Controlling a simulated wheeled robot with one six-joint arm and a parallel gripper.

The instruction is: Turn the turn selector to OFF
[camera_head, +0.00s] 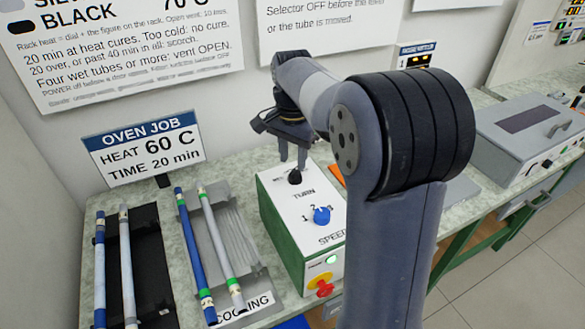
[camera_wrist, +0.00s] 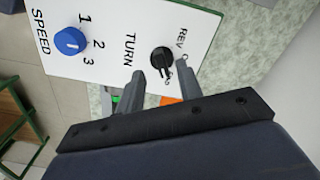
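The turn selector is a black knob on the white top of the green-sided control box; it shows in the wrist view (camera_wrist: 161,60) and, smaller, in the head view (camera_head: 294,177). The word TURN is printed beside it. REV is readable near it; the other position labels are partly hidden by a finger and the knob. I cannot tell surely which position its pointer marks. My gripper (camera_wrist: 160,70) is open, its two fingertips apart on either side of the knob. In the head view my gripper (camera_head: 293,162) is just above the knob. Contact cannot be made out.
A blue speed knob (camera_head: 321,215) is on the same panel. A red and yellow button (camera_head: 321,284) and a lit green one (camera_head: 331,260) are on the box's front. A cooling rack (camera_head: 238,240) with tubes is left. A grey device (camera_head: 530,135) is right.

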